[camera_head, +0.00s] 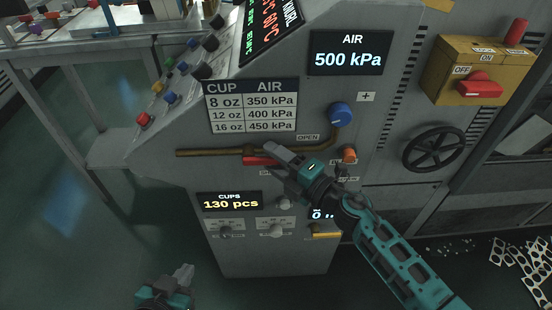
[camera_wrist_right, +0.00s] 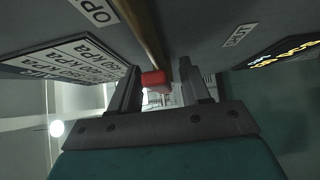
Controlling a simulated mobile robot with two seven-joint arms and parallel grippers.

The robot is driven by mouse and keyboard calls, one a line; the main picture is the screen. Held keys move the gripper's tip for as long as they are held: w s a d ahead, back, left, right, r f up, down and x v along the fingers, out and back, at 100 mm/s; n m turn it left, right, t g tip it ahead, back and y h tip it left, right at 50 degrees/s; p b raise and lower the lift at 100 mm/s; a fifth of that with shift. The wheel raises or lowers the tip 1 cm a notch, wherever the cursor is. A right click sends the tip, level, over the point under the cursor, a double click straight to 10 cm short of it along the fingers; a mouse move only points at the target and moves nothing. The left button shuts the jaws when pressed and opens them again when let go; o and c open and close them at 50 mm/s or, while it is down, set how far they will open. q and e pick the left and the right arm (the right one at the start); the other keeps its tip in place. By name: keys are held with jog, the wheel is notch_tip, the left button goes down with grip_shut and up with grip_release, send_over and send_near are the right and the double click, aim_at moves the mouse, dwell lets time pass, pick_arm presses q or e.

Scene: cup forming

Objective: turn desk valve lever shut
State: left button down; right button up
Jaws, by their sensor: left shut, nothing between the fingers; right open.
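The red valve lever (camera_head: 258,161) sits at the brass pipe (camera_head: 205,153) on the front of the grey machine; its visible part lies roughly along the pipe. My right gripper (camera_head: 272,159) is open at the lever and hides part of it. In the right wrist view the lever's red end (camera_wrist_right: 153,78) shows between the open fingers of my right gripper (camera_wrist_right: 160,82); I cannot tell whether they touch it. An OPEN label (camera_head: 307,137) is above the pipe; a SHUT label (camera_wrist_right: 235,36) shows in the wrist view. My left gripper (camera_head: 184,274) is shut and empty, low in front.
A blue knob (camera_head: 341,115) is at the pipe's right end, with an orange knob (camera_head: 349,155) below. The AIR display (camera_head: 347,54) reads 500 kPa. A black handwheel (camera_head: 434,149) and a yellow switch box (camera_head: 480,70) are to the right. Floor at left is clear.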

jog(key=shift+c, duration=0.5)
grip_shut()
